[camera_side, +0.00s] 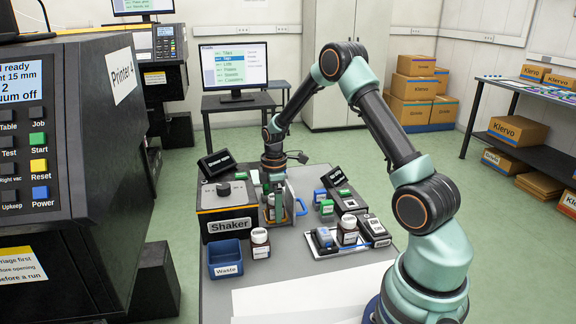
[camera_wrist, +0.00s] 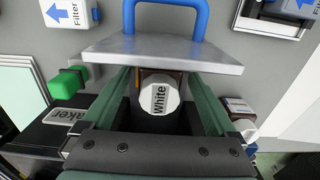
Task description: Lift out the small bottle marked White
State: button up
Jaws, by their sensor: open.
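The small bottle marked White (camera_wrist: 158,94) shows in the wrist view from above. Its white cap with the printed label sits between the two green fingers of my gripper (camera_wrist: 158,78). The fingers are open, with a gap on each side of the cap. A grey metal plate with a blue handle (camera_wrist: 163,52) stands just beyond the cap. The bottle's body is mostly hidden by the fingers and plate.
A brown bottle with a white cap (camera_side: 260,242) stands in front of the shaker, near the blue Waste bin (camera_side: 226,259). Another brown bottle (camera_side: 347,230) stands on a tray at the right. Small green and blue boxes stand behind it. The table's front holds white sheets (camera_side: 310,300).

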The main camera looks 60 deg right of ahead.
jog(key=shift+c, duration=0.3)
grip_shut()
jog(key=shift+r, duration=0.2)
notch_tip(320, 180, up, 20)
jog(key=shift+f, duration=0.1)
dwell(0.3)
